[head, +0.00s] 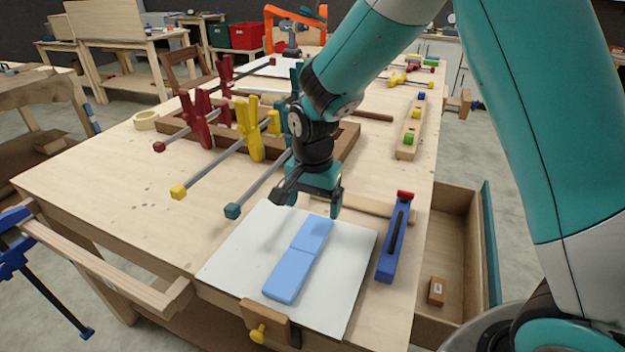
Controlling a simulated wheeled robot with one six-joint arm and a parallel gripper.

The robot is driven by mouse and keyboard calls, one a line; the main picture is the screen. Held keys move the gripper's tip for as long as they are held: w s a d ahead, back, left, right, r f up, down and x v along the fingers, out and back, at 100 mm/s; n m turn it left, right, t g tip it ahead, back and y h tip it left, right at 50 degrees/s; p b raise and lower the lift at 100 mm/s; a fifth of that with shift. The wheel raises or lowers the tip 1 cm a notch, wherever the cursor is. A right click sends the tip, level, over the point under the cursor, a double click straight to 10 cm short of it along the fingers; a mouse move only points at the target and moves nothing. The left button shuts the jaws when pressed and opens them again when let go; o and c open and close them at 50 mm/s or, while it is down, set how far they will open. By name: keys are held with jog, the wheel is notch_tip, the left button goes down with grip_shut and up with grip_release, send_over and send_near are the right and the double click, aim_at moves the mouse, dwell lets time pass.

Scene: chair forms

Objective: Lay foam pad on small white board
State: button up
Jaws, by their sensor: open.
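A light blue foam pad (298,259) lies flat and slanted on the small white board (235,257), with a line across it partway along. The white board lies at the front of the wooden workbench. My gripper (307,203) is open and empty, pointing down just beyond the pad's far end. It appears to be above the board, apart from the pad. The board's far edge is partly hidden behind my gripper.
Red, yellow and teal bar clamps (249,130) lie left of my arm on the bench (95,172). A blue tool (394,240) with a red end lies right of the board. An open drawer (455,235) juts out at the right. A vise jaw (262,322) is at the front edge.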

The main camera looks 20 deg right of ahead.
notch_tip(320, 180, up, 7)
jog(key=s+a+r+n+y, duration=0.2)
jog(key=s+r+n, duration=0.1)
jog(key=s+n, duration=0.5)
jog(key=s+a+r+n+y, duration=0.2)
jog(key=s+r+n, duration=0.2)
jog(key=s+n, duration=0.4)
jog(key=s, duration=0.7)
jog(key=shift+s+a+r+b, duration=0.15)
jog(key=shift+a+r+b, duration=0.1)
jog(key=shift+b, duration=0.05)
